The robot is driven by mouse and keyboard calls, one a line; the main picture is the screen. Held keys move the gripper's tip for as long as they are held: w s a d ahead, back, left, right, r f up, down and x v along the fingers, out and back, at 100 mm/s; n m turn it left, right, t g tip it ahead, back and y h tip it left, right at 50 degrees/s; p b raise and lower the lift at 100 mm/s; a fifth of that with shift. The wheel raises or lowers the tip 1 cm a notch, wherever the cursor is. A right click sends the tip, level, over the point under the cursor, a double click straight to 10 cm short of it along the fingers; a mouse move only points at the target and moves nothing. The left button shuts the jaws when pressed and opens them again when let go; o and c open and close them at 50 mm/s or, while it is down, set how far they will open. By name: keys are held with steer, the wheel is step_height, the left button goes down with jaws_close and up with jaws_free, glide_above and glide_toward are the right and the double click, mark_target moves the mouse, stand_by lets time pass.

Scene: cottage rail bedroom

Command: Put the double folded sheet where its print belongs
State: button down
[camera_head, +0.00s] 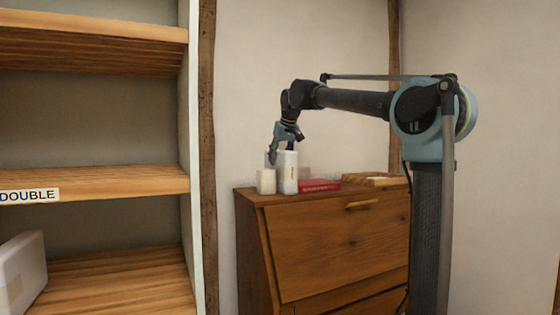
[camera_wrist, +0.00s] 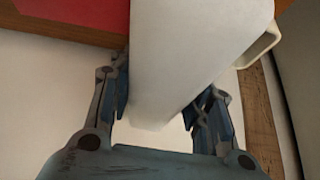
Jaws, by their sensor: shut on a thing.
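My gripper (camera_head: 273,155) reaches down at the left end of the wooden cabinet. It is shut on a white upright block (camera_head: 289,173), apparently the folded sheet, with a faint mark on its front too small to read. In the wrist view my gripper's fingers (camera_wrist: 163,103) lie on either side of the white block (camera_wrist: 195,45). I cannot tell whether its foot touches the cabinet top. At the left, a shelf edge carries a label reading "DOUBLE" (camera_head: 28,195). The shelf board above that label (camera_head: 120,180) looks bare where visible.
A small whitish container (camera_head: 265,181) stands just left of the block; a red book (camera_head: 318,186) and a wooden tray (camera_head: 375,180) lie right on the cabinet (camera_head: 335,250). Another white block (camera_head: 22,272) is on the lower shelf. A shelf side panel (camera_head: 195,130) and wooden post (camera_head: 207,150) stand between.

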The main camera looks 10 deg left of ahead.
steer(key=c, duration=0.8)
jaws_free()
steer(key=shift+c, duration=0.2)
